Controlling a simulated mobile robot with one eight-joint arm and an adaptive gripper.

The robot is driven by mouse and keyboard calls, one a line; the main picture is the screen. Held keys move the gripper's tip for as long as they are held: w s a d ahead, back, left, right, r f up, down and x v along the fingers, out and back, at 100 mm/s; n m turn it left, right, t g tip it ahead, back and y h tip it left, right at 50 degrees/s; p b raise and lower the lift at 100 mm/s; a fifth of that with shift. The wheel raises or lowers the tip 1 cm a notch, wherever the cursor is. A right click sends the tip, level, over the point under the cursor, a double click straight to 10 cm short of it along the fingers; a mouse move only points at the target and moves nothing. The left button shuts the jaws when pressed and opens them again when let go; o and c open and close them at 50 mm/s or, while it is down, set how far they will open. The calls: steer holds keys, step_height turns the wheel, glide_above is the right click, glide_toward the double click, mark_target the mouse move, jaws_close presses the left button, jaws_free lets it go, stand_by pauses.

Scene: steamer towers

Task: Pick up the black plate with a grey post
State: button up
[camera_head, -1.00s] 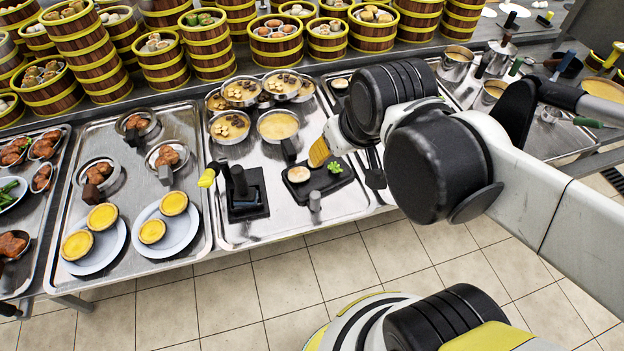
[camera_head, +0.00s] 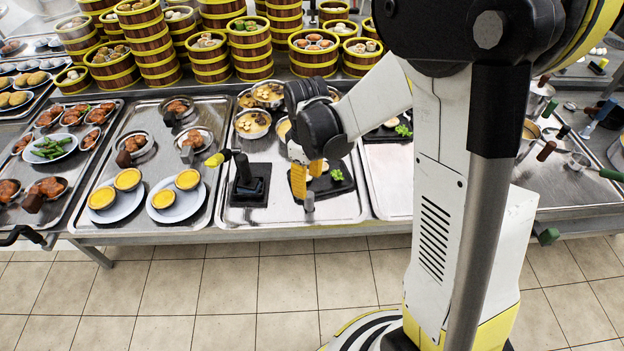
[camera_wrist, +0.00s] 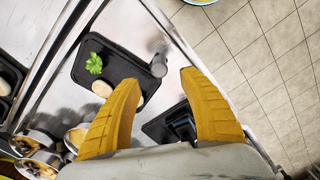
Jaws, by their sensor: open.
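A black plate (camera_head: 340,185) lies on the metal tray in front of me, carrying a green garnish and a pale round item. A short grey post (camera_head: 309,203) stands at its near edge. In the wrist view the plate (camera_wrist: 120,70) is partly behind a finger, and its grey post (camera_wrist: 158,68) shows between and beyond the fingertips. My gripper (camera_head: 304,181) is open and empty, pointing down above the plate's near left part. It also shows in the wrist view (camera_wrist: 158,80), fingers on either side of the post in the picture; the height gap is unclear.
A square black plate with a black post (camera_head: 248,185) sits close to the left. Metal bowls (camera_head: 252,123) stand behind. White plates with yellow tarts (camera_head: 178,203) lie on the left tray. Steamer towers (camera_head: 249,50) line the back.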

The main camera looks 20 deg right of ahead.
mark_target(308, 194)
step_height(308, 194, down, 7)
steer(key=b, duration=0.3)
steer(key=shift+w+f, duration=0.1)
steer(key=shift+f, duration=0.1)
steer(key=shift+r, duration=0.1)
steer(key=shift+c, duration=0.2)
jaws_close()
